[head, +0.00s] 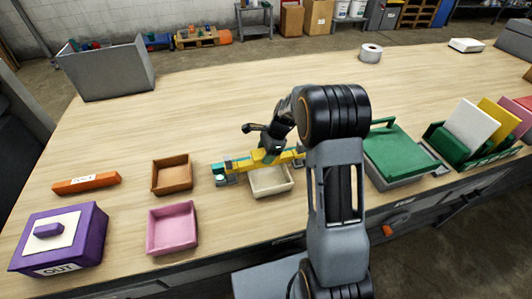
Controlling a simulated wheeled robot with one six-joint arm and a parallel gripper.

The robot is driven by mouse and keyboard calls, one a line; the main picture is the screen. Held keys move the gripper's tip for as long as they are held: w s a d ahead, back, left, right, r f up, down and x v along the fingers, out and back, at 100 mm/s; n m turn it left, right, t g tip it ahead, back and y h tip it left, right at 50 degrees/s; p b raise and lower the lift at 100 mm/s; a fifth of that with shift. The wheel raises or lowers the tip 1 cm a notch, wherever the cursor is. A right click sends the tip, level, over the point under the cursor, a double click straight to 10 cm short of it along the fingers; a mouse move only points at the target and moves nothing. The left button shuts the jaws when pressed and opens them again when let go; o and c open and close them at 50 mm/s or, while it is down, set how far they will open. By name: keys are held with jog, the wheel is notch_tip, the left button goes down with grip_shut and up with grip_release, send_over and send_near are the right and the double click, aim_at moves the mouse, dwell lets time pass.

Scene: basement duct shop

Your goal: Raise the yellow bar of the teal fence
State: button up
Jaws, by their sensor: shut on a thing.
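The teal fence (219,168) stands on the table in front of my arm, left of its upright link. A yellow bar (242,164) lies along it, nearly level and slightly higher at its right end. My gripper (268,157) is at the middle of the bar, shut on it from above. My arm hides part of the fence's right end, and the fingertips are small and hard to make out. A cream tray (271,188) sits just in front of the fence, below the bar.
A brown box (172,175), a pink tray (172,228), an orange block (87,182) and a purple box (85,240) stand on the left. A green-lidded box (398,152) and a green file rack (470,155) are right.

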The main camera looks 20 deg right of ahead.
aim_at(261, 153)
jog(key=shift+c, duration=1.3)
notch_tip(261, 153, up, 4)
jog(key=p, duration=0.3)
jog(key=shift+r, duration=0.25)
jog(key=shift+w+f, duration=0.1)
jog(key=shift+f, duration=0.05)
jog(key=o, duration=1.1)
jog(key=shift+o, duration=0.9)
jog(key=b+v, duration=0.1)
jog(key=v, duration=1.3)
jog(key=shift+f, duration=0.15)
